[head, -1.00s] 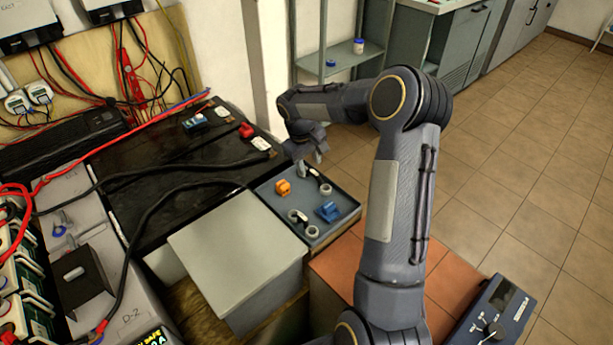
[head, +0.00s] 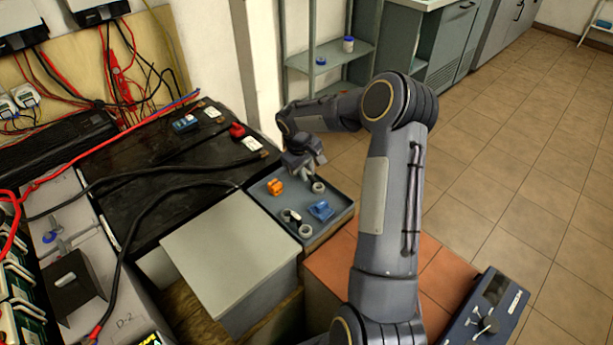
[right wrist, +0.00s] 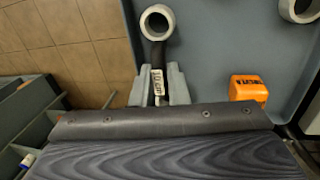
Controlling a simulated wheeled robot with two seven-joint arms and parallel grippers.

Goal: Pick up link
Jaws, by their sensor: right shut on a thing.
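A short black link with grey ring lugs and a white label lies at the far end of the grey-blue tray (head: 343,213). In the right wrist view its near ring (right wrist: 146,24) and label (right wrist: 157,80) show; its other end is hidden behind the gripper. My right gripper (head: 312,174) is low over the tray and shut on this link, with one finger on each side of the label in the right wrist view (right wrist: 158,88). A second link (head: 296,221) lies in the tray's near part, clear of the gripper. My left gripper is not in view.
An orange piece (head: 275,187) and a blue piece (head: 321,210) lie in the tray. A black battery top with cables (head: 160,190) is to the left, a grey box (head: 230,245) in front. A shelf (head: 330,60) stands behind.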

